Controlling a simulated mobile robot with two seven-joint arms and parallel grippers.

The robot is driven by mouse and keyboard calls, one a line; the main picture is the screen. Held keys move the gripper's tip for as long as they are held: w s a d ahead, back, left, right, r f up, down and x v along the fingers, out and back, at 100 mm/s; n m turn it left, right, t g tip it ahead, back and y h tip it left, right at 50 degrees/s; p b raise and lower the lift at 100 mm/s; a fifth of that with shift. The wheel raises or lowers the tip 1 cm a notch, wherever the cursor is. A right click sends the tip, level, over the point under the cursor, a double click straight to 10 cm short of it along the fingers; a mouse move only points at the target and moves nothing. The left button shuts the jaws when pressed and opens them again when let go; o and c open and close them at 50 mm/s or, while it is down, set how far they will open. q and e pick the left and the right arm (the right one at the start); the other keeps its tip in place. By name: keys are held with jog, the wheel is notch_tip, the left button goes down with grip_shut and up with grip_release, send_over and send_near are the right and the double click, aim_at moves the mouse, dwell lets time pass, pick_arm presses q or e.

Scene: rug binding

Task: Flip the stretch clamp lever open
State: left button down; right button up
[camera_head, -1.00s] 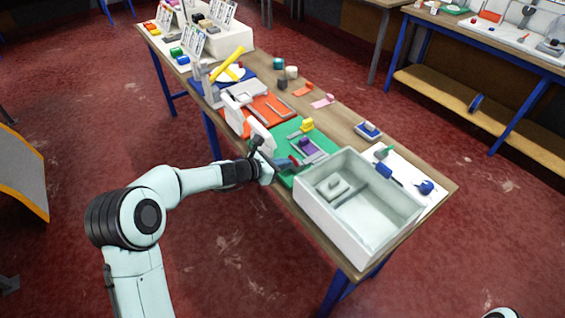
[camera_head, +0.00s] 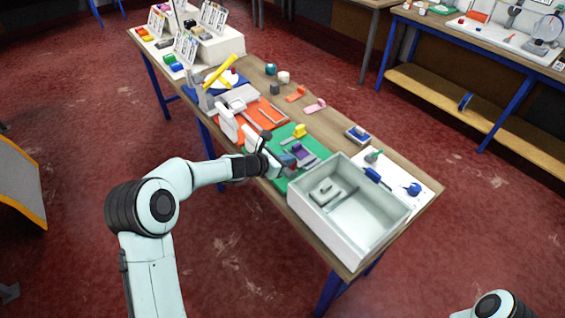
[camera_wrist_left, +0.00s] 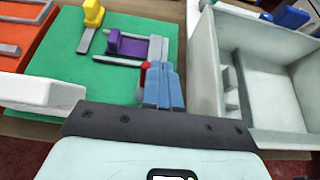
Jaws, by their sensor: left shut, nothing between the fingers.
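My left gripper (camera_head: 288,160) is shut and empty, low over the green mat (camera_head: 313,136). In the left wrist view its blue-grey fingers (camera_wrist_left: 163,88) sit together at the mat's front right. A small red part (camera_wrist_left: 145,73), perhaps the clamp lever, shows just left of the fingers and is mostly hidden behind them. I cannot tell whether they touch it. Beyond lies a grey frame (camera_wrist_left: 155,48) with a purple block (camera_wrist_left: 128,42). A yellow piece (camera_wrist_left: 93,12) with a grey bar stands further left. My right gripper is out of view.
A deep pale bin (camera_head: 345,245) stands right of the mat, close to my left gripper. A white device (camera_head: 228,122) and an orange mat (camera_head: 258,112) lie to the left. A white sheet with blue and green tools (camera_head: 372,174) lies beyond the bin.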

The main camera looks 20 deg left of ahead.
pick_arm(q)
jog(key=shift+w, duration=0.1)
jog(key=shift+r, duration=0.1)
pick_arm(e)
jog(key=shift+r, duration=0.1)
pick_arm(q)
jog(key=shift+r, duration=0.2)
jog(key=shift+r+p, duration=0.4)
jog(key=shift+r, duration=0.1)
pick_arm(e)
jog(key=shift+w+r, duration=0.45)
pick_arm(q)
jog(key=shift+r, duration=0.1)
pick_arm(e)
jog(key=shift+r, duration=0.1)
